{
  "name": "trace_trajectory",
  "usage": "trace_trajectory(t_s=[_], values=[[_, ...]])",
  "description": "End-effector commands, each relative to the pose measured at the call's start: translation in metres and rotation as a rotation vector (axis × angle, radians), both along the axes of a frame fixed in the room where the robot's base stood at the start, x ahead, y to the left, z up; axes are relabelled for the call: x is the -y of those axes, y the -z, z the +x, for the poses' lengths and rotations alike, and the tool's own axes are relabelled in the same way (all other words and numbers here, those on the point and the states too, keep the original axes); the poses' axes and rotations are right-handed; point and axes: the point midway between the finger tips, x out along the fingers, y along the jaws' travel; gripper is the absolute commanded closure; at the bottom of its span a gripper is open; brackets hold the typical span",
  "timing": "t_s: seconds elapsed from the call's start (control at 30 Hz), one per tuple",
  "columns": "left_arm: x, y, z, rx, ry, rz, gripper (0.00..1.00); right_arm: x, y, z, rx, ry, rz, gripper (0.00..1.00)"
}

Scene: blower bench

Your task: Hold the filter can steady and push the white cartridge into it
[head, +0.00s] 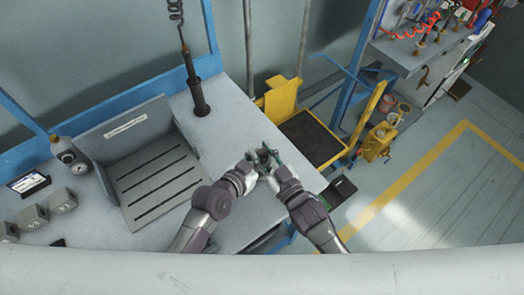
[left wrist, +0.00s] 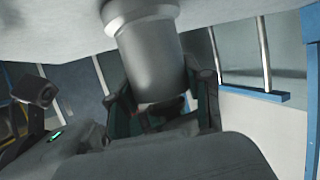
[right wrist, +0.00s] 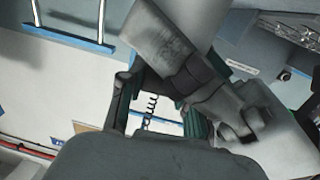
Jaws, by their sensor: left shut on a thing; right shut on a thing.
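My left gripper (head: 254,158) and my right gripper (head: 268,166) meet close together above the bench near its right edge. In the left wrist view, a smooth grey cylinder, apparently the filter can (left wrist: 155,62), stands between the fingers of my left gripper (left wrist: 162,105), which is shut on it. A wider grey part shows at its top. In the right wrist view, my right gripper (right wrist: 160,112) has its fingers apart around something I cannot make out clearly. A grey body lies across just beyond them. I cannot pick out the white cartridge; the grippers hide the joint between the parts.
The grey bench (head: 235,110) is clear around the grippers. A slotted grey fixture (head: 158,183) stands left of them, with a dark post (head: 195,88) behind. Small grey blocks (head: 62,200) sit at far left. A yellow-framed stand (head: 283,103) lies beyond the right edge.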

Motion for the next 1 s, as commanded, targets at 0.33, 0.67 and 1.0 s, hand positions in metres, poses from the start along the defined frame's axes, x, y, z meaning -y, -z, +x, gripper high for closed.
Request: trace_trajectory(t_s=[0.33, 0.67, 1.0], values=[[0.0010, -0.0009, -0.0004, 0.000, 0.001, -0.004, 0.93, 0.0021, 0.0039, -0.0006, -0.011, 0.003, -0.011, 1.00], [0.0006, -0.0008, 0.0000, 0.000, 0.000, -0.003, 0.93, 0.0014, -0.0021, -0.0003, -0.007, 0.002, -0.007, 1.00], [0.0003, -0.0007, 0.0001, 0.001, 0.000, -0.002, 0.93, 0.0008, -0.0037, -0.0002, -0.005, 0.001, -0.004, 0.37]])
